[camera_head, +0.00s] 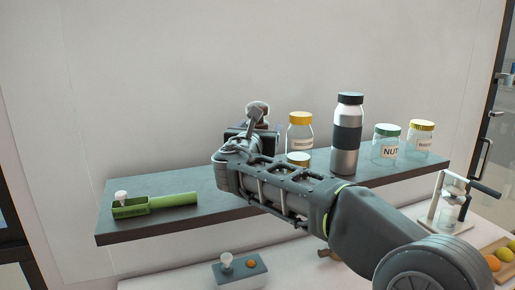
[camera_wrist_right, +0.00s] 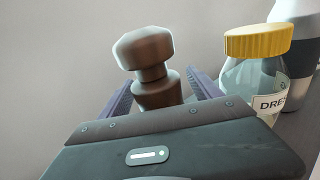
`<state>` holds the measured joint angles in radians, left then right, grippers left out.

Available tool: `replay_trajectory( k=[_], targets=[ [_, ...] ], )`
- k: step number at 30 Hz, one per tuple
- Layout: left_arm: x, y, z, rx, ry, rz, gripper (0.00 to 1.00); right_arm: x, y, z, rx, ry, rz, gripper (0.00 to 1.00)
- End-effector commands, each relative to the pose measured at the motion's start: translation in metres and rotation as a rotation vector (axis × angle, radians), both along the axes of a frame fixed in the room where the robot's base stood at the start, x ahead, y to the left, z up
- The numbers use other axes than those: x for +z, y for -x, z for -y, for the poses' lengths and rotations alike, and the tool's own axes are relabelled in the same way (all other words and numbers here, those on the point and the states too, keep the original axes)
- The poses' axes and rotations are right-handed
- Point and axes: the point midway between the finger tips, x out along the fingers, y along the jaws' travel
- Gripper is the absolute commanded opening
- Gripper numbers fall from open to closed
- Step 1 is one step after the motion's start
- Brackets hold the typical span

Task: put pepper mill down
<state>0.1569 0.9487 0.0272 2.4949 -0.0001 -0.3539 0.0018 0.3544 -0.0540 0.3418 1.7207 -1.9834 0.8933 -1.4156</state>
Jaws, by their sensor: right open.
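The brown pepper mill (camera_wrist_right: 150,62) stands upright between the two open fingers of my right gripper (camera_wrist_right: 162,88) in the right wrist view. Its rounded top and narrow neck show, while its lower part is hidden behind the gripper body. In the head view the mill's top (camera_head: 257,108) shows just above my right gripper (camera_head: 252,130), at the back of the dark wall shelf (camera_head: 190,184). The mill's base is hidden, so I cannot tell whether it touches the shelf. My left gripper is not in view.
A steel bottle (camera_head: 346,135), a green-lidded jar (camera_head: 386,145) and another yellow-lidded jar (camera_head: 420,138) stand farther right. A green holder (camera_head: 155,204) lies left; shelf between is clear.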

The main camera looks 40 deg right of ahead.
Motion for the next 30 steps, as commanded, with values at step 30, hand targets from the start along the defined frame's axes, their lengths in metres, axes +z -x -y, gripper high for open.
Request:
replay_trajectory(
  k=[30],
  targets=[
    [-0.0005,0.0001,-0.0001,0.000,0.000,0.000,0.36,-0.0001,-0.0002,0.0001,0.001,0.000,0.000,0.38]
  ],
)
